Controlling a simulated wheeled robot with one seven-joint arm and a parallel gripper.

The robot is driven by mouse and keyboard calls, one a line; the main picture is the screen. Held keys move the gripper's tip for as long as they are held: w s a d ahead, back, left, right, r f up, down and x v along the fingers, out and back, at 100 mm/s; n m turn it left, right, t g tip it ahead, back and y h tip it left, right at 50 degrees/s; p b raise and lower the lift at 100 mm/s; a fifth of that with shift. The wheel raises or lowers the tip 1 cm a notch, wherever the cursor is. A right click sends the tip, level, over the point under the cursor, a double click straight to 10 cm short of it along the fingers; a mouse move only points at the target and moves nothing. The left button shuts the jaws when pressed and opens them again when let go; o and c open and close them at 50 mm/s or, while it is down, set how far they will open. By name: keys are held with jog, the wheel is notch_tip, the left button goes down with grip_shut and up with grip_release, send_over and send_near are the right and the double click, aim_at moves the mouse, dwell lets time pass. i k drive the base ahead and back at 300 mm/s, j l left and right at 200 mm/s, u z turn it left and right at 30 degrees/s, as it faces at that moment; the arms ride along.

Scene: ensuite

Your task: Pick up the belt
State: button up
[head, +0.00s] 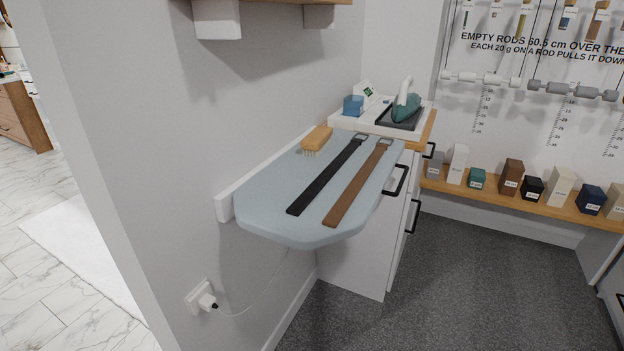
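Two belts lie flat and side by side on the pale blue ironing board (265,212). One is a black belt (325,178) on the left. The other is a brown belt (358,184) on the right. Both run from near the board's front to its back, with their buckles at the far end. The two belts are apart along most of their length. My gripper is not in view.
A wooden brush (317,138) lies on the board left of the black belt. Behind stands a white tray (350,122) with an iron (406,105) and a blue box (353,106). A plugged-in cord (250,308) hangs below. Grey floor (460,290) is clear at right.

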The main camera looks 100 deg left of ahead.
aim_at(334, 216)
jog(key=u, duration=3.7)
